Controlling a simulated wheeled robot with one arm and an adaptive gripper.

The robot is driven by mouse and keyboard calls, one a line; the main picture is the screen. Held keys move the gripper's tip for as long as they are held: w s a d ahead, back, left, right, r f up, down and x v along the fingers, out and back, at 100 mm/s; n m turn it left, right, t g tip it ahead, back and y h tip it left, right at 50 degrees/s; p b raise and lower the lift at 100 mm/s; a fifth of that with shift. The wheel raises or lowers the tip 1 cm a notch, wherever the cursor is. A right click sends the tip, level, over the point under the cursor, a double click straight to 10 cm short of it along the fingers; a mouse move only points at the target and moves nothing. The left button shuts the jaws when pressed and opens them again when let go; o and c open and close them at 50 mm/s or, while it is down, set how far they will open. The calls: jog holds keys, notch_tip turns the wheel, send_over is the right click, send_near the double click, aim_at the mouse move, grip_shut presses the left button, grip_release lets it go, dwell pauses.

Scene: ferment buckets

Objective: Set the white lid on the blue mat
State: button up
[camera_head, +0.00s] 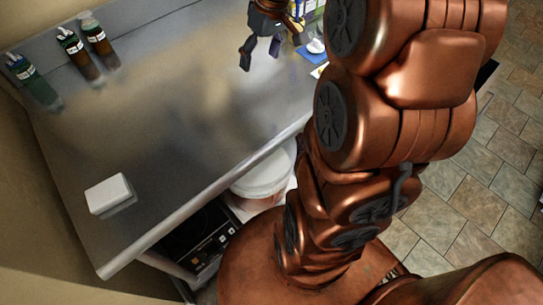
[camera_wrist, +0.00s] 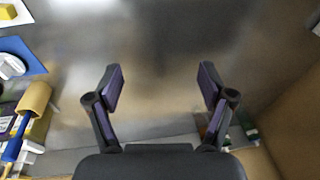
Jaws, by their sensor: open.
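The blue mat (camera_wrist: 33,53) lies at the left edge of the wrist view. It also shows as a small blue patch in the head view (camera_head: 319,57), partly hidden by my arm. A small white piece, which looks like the white lid (camera_head: 315,46), rests on or over the mat. It also shows at the left edge of the wrist view (camera_wrist: 14,66), where its outline is cut off. My gripper (camera_head: 260,50) is open and empty above the metal counter, apart from the lid and left of it in the head view. Its spread fingers show in the wrist view (camera_wrist: 163,86).
Several dark bottles (camera_head: 74,47) stand along the counter's back left. A white block (camera_head: 108,194) lies near the front left. A white bucket (camera_head: 265,182) stands under the counter (camera_head: 190,120). The counter's middle is clear.

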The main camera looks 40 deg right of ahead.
jog(key=s+a+f+g+h, duration=0.1)
jog(key=s+a+f, duration=0.1)
jog(key=s+a, duration=0.5)
jog(key=s+a+f+m+g, duration=0.1)
jog(key=s+a, duration=0.6)
jog(key=s, duration=0.8)
notch_tip(320, 180, down, 2)
jog(key=shift+s+f+g+h, duration=0.2)
jog(key=shift+g+h, duration=0.2)
jog(key=shift+g, duration=0.3)
